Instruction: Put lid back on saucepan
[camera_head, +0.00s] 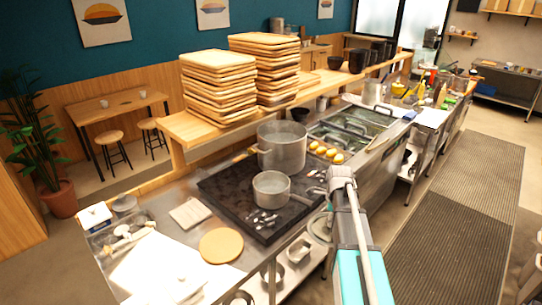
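A small grey metal saucepan (271,192) stands upright on the dark stove top, its handle pointing right. Its top looks open. A larger metal pot (281,150) stands just behind it, also apparently open. A pale round, flat thing (320,229) shows partly beside my arm at the counter's right edge. It may be a lid, but it is too small and too covered to tell. My arm reaches up from the bottom right, its upper end right of the saucepan. My gripper's fingers cannot be made out; the arm seems to hide them.
The dark stove top (222,186) also carries small shiny pieces near the saucepan. A round tan board (221,245) and a pale square item (190,213) lie to the left. Stacked wooden trays (218,88) stand on the ledge behind. The floor at right is clear.

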